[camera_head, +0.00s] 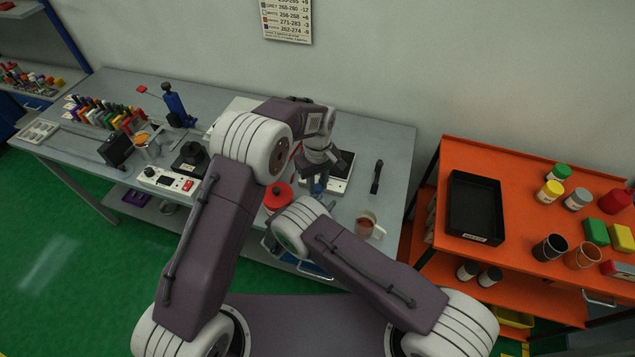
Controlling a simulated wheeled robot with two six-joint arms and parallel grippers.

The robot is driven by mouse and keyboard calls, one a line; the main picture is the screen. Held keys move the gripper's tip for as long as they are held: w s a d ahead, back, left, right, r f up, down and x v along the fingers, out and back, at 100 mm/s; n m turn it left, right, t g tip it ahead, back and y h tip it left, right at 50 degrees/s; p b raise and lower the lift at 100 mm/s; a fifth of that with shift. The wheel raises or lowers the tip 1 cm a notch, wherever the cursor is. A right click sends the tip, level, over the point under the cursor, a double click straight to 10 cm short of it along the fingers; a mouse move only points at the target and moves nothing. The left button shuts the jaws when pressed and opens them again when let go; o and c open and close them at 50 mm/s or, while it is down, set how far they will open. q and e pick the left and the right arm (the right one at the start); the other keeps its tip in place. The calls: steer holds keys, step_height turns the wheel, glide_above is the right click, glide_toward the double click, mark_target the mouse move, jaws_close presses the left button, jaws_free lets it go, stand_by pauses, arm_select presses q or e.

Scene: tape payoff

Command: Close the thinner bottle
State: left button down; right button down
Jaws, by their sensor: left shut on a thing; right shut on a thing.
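My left gripper (318,181) points down over the grey bench, in front of a scale. It is shut on a small blue thing (318,189), mostly hidden by the gripper and the arms. I cannot tell whether this is a cap or part of a bottle. My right arm reaches in from the right, and its bent elbow hides its gripper. I cannot make out the thinner bottle or its opening clearly.
A red round object (278,196) lies left of my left gripper. The scale (341,181) stands behind it. A mug (366,224) is at the bench's front right, and a black-handled tool (377,176) lies behind. An orange table (525,188) with a black tray (474,207) stands right.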

arm_select(q)
steer(key=shift+f, duration=0.75)
steer(key=shift+f, duration=0.55)
